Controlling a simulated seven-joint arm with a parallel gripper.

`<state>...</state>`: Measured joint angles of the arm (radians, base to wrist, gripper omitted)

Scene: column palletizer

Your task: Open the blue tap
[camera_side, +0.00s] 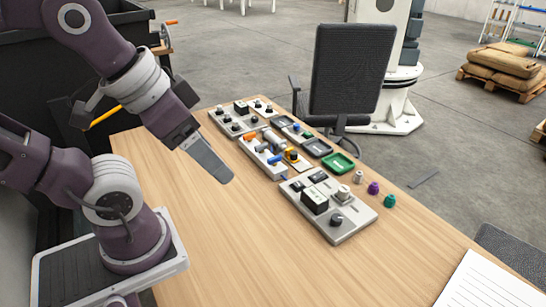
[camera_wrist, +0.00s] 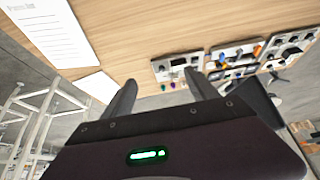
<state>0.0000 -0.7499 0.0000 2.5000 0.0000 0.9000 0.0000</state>
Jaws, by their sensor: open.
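The small blue tap handle (camera_side: 275,159) appears on a pale board (camera_side: 259,158) with grey pipe fittings, near the middle of the table in the side view. An orange handle (camera_side: 249,137) sits at the board's far end. In the wrist view a blue spot (camera_wrist: 258,50) shows among the boards at upper right, too small to tell if it is the tap. The handle's exact angle is too small to read. My gripper (camera_side: 222,174) is above the table, left of the board and apart from it. In the wrist view its fingers (camera_wrist: 163,88) are spread, with nothing between them.
A switch panel (camera_side: 240,120) lies behind the tap board and another panel with knobs (camera_side: 332,210) lies in front. Small trays, including a green one (camera_side: 338,162), lie to the right, near loose knobs (camera_side: 374,188). An office chair (camera_side: 348,70) stands beyond. The table's near left is clear.

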